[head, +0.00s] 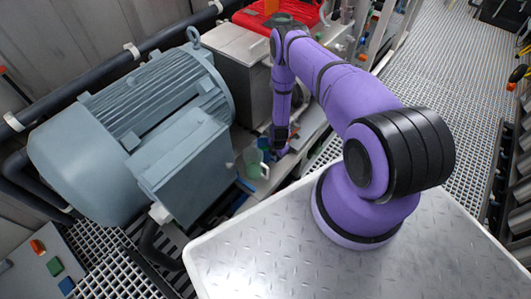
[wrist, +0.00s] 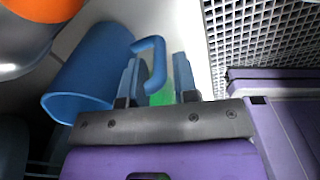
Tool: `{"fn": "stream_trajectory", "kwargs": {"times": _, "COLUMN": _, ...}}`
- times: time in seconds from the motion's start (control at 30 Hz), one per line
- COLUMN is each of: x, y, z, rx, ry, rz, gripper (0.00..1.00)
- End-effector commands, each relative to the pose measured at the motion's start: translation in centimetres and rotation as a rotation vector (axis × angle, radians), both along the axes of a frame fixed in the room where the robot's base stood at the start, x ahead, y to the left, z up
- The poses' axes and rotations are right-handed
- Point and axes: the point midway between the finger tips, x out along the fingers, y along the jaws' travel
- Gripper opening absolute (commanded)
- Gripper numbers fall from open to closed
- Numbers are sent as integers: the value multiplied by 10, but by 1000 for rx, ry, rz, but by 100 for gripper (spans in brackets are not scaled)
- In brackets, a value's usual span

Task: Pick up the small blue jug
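The small blue jug (wrist: 88,78) lies at the left of the wrist view, its open rim facing the lower left. Its handle (wrist: 158,62) reaches right, into the space between my fingers. My gripper (wrist: 156,82) is open, with one finger on each side of the handle's outer bar. The left finger appears to be in or over the handle's loop, beside the jug's body. Gaps show, so I see no firm contact. In the head view my gripper (head: 281,150) is low over the shelf beside the motor, and the jug is hard to make out there.
A pale green vessel (head: 256,163) stands close by in the head view. A large grey motor (head: 130,135) is to the left, and a grey box (head: 243,70) stands behind. An orange-topped rounded thing (wrist: 45,8) is near the jug. Grating (wrist: 265,40) lies to the right.

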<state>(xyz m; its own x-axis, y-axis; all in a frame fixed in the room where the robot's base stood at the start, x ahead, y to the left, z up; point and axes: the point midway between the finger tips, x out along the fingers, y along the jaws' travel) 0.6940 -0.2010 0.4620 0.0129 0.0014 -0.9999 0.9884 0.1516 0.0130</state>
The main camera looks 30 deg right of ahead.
Motion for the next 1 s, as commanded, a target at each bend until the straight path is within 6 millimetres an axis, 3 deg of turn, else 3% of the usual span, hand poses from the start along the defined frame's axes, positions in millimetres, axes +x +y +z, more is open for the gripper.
{"fn": "stream_trajectory", "kwargs": {"times": 0.33, "x": 0, "y": 0, "z": -9, "rx": 0, "ry": 0, "rz": 0, "gripper": 27}}
{"fn": "stream_trajectory", "kwargs": {"times": 0.37, "x": 0, "y": 0, "z": -9, "rx": 0, "ry": 0, "rz": 0, "gripper": 25}}
{"fn": "stream_trajectory", "kwargs": {"times": 0.47, "x": 0, "y": 0, "z": -8, "rx": 0, "ry": 0, "rz": 0, "gripper": 2}}
{"fn": "stream_trajectory", "kwargs": {"times": 0.5, "x": 0, "y": 0, "z": -8, "rx": 0, "ry": 0, "rz": 0, "gripper": 0}}
{"fn": "stream_trajectory", "kwargs": {"times": 1.0, "x": 0, "y": 0, "z": 0, "rx": 0, "ry": 0, "rz": 1, "gripper": 0}}
